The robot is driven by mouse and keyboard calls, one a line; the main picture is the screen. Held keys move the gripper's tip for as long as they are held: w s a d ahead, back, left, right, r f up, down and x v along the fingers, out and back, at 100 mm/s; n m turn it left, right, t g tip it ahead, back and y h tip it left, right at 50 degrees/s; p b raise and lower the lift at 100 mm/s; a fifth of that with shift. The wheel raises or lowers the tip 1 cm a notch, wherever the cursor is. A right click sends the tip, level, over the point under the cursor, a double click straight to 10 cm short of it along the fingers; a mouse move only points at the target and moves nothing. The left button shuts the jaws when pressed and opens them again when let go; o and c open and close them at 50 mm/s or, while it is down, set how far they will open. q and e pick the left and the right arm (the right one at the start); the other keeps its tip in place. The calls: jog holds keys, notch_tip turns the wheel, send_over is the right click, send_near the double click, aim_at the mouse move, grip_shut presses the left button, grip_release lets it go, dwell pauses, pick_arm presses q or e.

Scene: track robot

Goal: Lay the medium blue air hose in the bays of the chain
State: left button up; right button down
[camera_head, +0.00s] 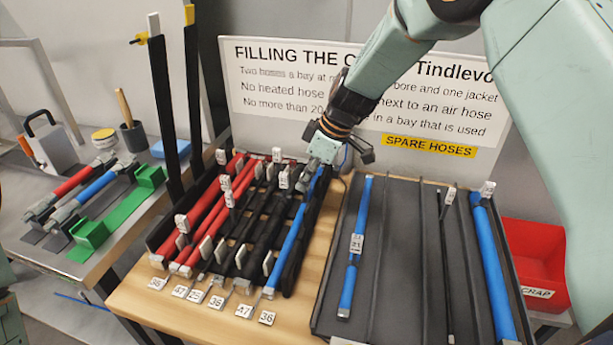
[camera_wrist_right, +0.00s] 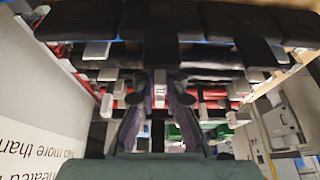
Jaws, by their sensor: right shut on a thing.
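The chain (camera_head: 222,226) is a dark frame of several bays with upright pale tabs. My right gripper (camera_head: 308,172) is low over the far right part of the chain, beside the far end of this hose. In the wrist view, the right gripper (camera_wrist_right: 160,88) has its fingertips closed together on a small pale piece among the dark bars; what it belongs to is unclear. The fingers partly hide the chain there. My left gripper is not in view.
The spare tray (camera_head: 400,265) at right holds a thin blue hose (camera_head: 349,280), a thin black one and a thick blue hose (camera_head: 492,265). A red scrap bin (camera_head: 535,262) stands beyond it. Red hoses (camera_head: 205,215) fill left bays.

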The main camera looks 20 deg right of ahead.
jog(key=shift+a+r, duration=0.1)
jog(key=c, duration=1.6)
grip_release()
jog(key=shift+d, duration=0.2)
jog(key=shift+o, duration=1.3)
jog(key=shift+a, duration=0.15)
jog(key=v, duration=1.2)
